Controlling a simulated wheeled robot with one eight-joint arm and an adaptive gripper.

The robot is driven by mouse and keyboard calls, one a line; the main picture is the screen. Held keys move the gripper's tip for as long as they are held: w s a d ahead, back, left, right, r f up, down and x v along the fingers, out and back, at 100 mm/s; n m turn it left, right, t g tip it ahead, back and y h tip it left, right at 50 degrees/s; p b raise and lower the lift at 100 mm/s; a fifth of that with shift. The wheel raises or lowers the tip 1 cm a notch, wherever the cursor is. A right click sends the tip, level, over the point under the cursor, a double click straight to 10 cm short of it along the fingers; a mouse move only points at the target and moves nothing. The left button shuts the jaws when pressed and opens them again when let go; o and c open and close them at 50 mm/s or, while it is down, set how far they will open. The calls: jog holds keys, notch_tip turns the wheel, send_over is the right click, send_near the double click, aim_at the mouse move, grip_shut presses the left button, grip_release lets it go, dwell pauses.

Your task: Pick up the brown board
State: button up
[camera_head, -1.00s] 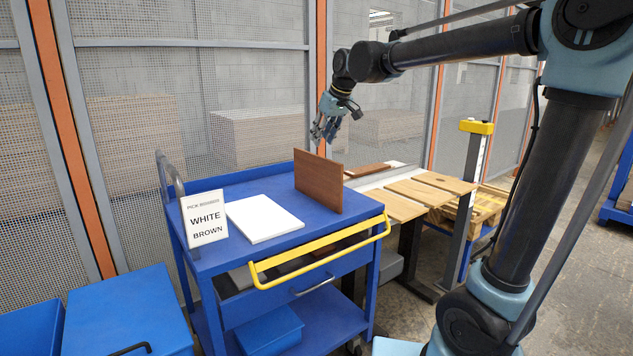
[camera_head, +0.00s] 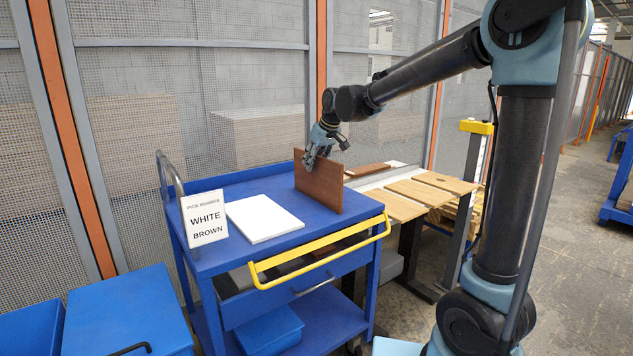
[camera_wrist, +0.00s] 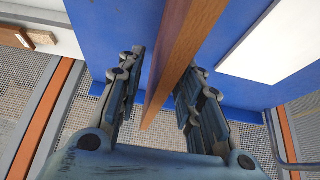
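The brown board (camera_head: 318,184) stands upright on edge on the blue cart's top (camera_head: 226,188). My gripper (camera_head: 309,164) is at its upper edge in the head view. In the wrist view, the board (camera_wrist: 183,50) runs between the two fingers of my open gripper (camera_wrist: 160,92). The white board (camera_head: 263,217) lies flat on the cart to the left of the brown one. It also shows in the wrist view (camera_wrist: 275,45).
A sign reading WHITE and BROWN (camera_head: 205,218) stands at the cart's left front. A yellow handle (camera_head: 320,252) runs along the front. Wooden boards lie on a table (camera_head: 408,206) to the right. A mesh fence (camera_head: 240,70) stands behind.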

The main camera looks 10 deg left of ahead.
jog(key=shift+x, duration=1.4)
grip_shut()
jog(key=shift+r, duration=0.1)
notch_tip(320, 180, up, 10)
jog(key=shift+f, duration=0.1)
